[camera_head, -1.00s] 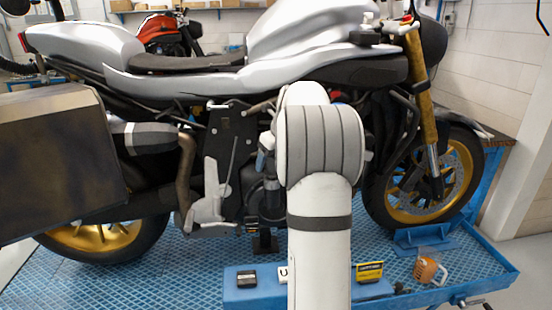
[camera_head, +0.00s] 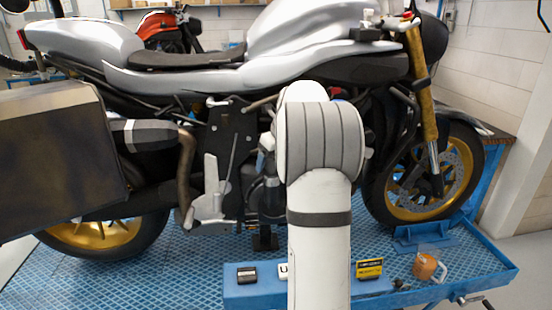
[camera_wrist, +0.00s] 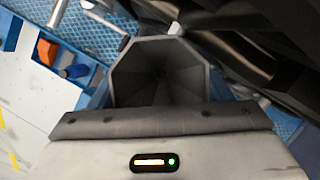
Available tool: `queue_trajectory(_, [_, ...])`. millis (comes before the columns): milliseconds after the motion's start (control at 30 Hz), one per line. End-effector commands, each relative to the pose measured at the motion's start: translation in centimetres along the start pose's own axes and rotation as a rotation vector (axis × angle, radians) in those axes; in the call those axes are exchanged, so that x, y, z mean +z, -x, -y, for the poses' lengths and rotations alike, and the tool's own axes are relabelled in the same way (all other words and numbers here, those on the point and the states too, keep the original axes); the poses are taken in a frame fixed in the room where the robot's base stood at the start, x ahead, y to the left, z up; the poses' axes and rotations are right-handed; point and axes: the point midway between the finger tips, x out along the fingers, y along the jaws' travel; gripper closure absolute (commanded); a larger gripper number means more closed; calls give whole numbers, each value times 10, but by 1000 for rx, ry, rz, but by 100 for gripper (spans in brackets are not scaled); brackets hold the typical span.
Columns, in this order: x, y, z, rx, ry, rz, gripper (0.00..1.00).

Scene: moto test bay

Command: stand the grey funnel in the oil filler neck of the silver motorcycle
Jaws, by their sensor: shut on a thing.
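The silver motorcycle (camera_head: 180,82) stands side-on across the head view, its front wheel at right. My arm rises in front of its engine and hides part of it. In the wrist view the grey funnel (camera_wrist: 142,72) shows its wide, many-sided mouth toward the camera, with a dark inside. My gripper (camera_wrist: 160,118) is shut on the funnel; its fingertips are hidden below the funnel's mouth. In the head view the gripper and funnel are mostly behind my arm. I cannot make out the oil filler neck in either view.
The motorcycle stands on a blue lift platform (camera_head: 190,262). A blue ledge at its front holds a small black box (camera_head: 247,275) and a yellow box (camera_head: 369,268). An orange jug (camera_head: 427,267) stands at right. A large dark case (camera_head: 60,165) juts out at left.

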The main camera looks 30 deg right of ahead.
Motion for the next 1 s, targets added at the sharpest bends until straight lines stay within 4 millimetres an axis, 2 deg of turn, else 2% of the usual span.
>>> queue_trajectory(167, [0,0,0,0,0,0,50])
queue_trajectory(200, [0,0,0,0,0,0,26])
queue_trajectory(500, [0,0,1,-3,0,1,3])
queue_trajectory(867, [0,1,4,-8,-1,4,3])
queue_trajectory(1000, [0,9,4,-10,0,6,3])
